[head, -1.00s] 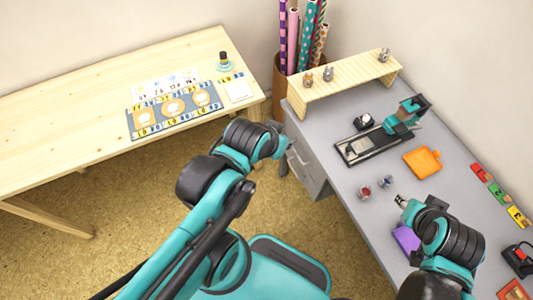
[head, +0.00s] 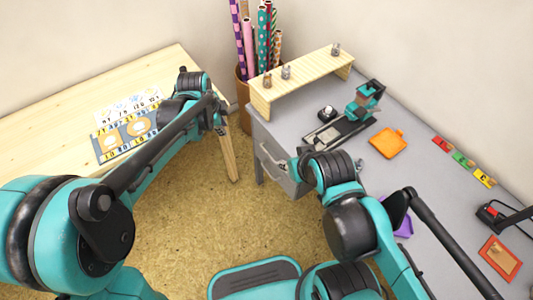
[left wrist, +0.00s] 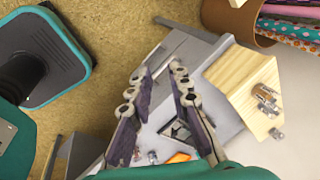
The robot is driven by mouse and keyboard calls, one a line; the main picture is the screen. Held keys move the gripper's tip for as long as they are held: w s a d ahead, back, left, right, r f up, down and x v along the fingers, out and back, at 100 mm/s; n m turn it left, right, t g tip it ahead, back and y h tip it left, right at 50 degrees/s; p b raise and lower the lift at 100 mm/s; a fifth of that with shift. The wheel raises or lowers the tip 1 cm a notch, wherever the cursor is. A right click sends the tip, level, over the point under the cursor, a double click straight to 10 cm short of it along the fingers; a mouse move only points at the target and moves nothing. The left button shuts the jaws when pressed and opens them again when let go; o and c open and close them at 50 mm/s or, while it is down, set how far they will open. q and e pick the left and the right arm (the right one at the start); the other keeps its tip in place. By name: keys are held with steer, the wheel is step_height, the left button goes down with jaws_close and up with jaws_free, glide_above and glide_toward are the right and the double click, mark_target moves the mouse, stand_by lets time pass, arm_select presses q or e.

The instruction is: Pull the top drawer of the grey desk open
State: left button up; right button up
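The grey desk (head: 300,118) stands at the right in the head view, with its drawer front (head: 271,158) facing the floor gap. The drawer looks closed, though the handle area is partly covered. My right gripper (head: 287,166) is at the drawer front by the handle; contact and finger opening cannot be made out. My left gripper (head: 220,124) hangs beside the wooden table's right end, apart from the desk. In the left wrist view its two fingers (left wrist: 158,90) are spread with nothing held, and the desk lies beyond them.
On the desk are a wooden riser (head: 300,82), a stamping machine (head: 362,102), an orange pad (head: 388,142) and several coloured blocks. A bin of paper rolls (head: 243,95) stands behind. The wooden table (head: 50,120) is at left. Floor (head: 215,215) is open between.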

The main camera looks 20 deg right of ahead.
arm_select(q)
steer(key=w+d+f+m+g, duration=0.1)
steer(key=w+d+f+m, duration=0.2)
steer(key=d+f+m, duration=0.35)
steer(key=m+g+b, duration=0.1)
steer(key=m, duration=0.4)
glide_toward(268, 154)
steer(key=shift+m, duration=0.25)
steer(key=f+b, duration=0.1)
steer(key=f, duration=0.1)
steer(key=f+b, duration=0.1)
steer(key=f, duration=0.1)
steer(key=d+f+b, duration=0.1)
steer(key=f, duration=0.1)
steer(key=shift+w+d+f, duration=0.1)
steer(key=shift+w+f, duration=0.15)
steer(key=shift+w, duration=0.05)
steer(key=shift+d+f, duration=0.15)
steer(key=shift+f, duration=0.45)
jaws_close()
